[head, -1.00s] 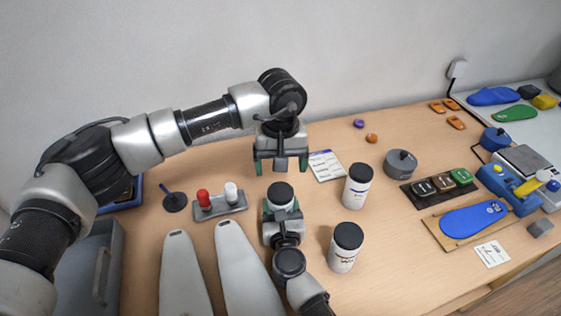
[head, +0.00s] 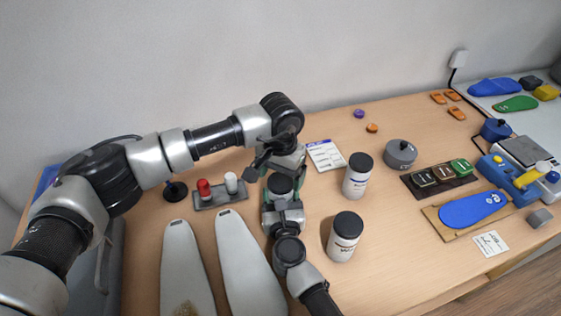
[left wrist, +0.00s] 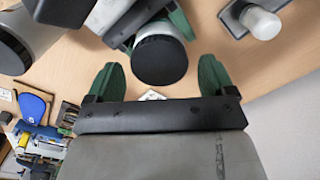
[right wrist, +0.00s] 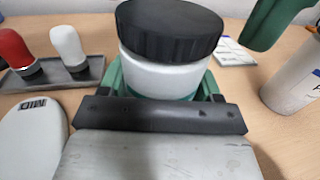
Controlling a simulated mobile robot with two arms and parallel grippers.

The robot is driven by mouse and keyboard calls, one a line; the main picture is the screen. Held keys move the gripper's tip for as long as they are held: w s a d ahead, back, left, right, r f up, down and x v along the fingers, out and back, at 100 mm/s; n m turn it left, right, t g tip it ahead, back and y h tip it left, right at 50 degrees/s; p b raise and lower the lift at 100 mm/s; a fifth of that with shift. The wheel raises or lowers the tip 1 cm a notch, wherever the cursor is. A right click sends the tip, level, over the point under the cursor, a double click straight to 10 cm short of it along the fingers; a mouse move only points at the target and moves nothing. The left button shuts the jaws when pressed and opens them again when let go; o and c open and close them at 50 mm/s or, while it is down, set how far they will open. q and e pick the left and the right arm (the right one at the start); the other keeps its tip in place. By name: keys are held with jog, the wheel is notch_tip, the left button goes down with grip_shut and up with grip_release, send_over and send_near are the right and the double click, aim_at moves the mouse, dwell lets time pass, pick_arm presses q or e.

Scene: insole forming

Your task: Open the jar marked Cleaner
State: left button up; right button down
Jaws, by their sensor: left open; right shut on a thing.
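A white jar with a black lid (head: 281,184) stands in my right gripper (head: 283,216). In the right wrist view its white body (right wrist: 160,80) sits between the green fingers, with the lid (right wrist: 170,32) on it. Its label is hidden, so I cannot read the marking. My left gripper (head: 284,166) is open just above and behind this lid. In the left wrist view the open fingers (left wrist: 160,70) lie either side of the lid (left wrist: 160,58), with gaps showing. One green left finger (right wrist: 268,22) shows beside the lid in the right wrist view.
Two more black-lidded white jars, one farther back (head: 357,178) and one nearer (head: 345,237), stand to the right. A grey holder (head: 220,196) with red-topped and white-topped pieces is left. A label card (head: 325,155) lies behind. Pale insole shapes (head: 245,262) lie in front.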

pick_arm(q)
jog(key=shift+f, duration=0.55)
